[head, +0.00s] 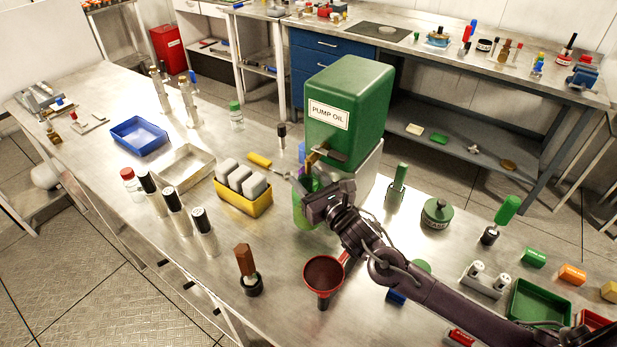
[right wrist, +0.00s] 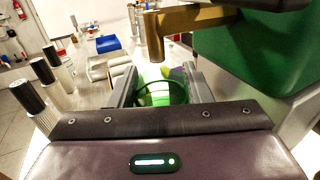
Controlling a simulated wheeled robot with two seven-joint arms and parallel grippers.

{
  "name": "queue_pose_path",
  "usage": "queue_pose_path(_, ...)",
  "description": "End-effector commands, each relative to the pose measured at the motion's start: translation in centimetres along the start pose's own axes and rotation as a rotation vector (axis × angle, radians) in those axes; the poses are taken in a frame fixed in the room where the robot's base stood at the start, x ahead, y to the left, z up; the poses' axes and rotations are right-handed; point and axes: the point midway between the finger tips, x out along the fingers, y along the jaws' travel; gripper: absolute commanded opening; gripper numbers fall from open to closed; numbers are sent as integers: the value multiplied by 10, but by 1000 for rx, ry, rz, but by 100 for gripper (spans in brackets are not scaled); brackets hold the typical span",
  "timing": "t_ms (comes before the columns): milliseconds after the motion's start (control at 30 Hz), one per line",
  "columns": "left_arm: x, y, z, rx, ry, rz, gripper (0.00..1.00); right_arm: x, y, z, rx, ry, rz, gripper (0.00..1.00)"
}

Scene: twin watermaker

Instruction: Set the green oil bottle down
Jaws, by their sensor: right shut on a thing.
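The green oil bottle (head: 304,212) is translucent green and upright in front of the green pump oil tank (head: 350,100). My right gripper (head: 306,192) is shut on it and hides part of its upper side. In the right wrist view the bottle's round green top (right wrist: 163,92) sits between the two fingers, below the tank's brass spout (right wrist: 156,42). I cannot tell whether the bottle's base touches the steel bench (head: 270,290). My left gripper is not in view.
A yellow tray with white blocks (head: 243,197) and a yellow-handled tool (head: 262,160) stand left of the bottle. A red funnel (head: 323,272) and a brown-handled brush (head: 246,265) stand in front. Bare bench lies between the yellow tray and funnel.

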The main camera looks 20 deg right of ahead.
Motion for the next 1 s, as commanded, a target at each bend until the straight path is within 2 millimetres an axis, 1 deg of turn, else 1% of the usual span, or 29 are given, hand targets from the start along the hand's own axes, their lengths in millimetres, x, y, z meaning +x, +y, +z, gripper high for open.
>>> queue_pose_path(33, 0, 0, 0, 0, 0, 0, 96, 0, 0, 0, 0, 0, 0, 46)
queue_pose_path(200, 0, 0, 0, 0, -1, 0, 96, 0, 0, 0, 0, 0, 0, 66)
queue_pose_path(467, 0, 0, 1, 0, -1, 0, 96, -1, 0, 0, 0, 0, 0, 66)
queue_pose_path(567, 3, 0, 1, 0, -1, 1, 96, -6, 0, -2, -2, 2, 0, 66)
queue_pose_path(667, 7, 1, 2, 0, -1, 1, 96, -20, 0, -4, -2, 3, 1, 66)
queue_pose_path(900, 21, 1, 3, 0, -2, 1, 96, -72, 0, -6, -3, 6, 3, 66)
queue_pose_path(1000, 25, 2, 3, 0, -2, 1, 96, -90, 0, -4, -1, 5, 2, 66)
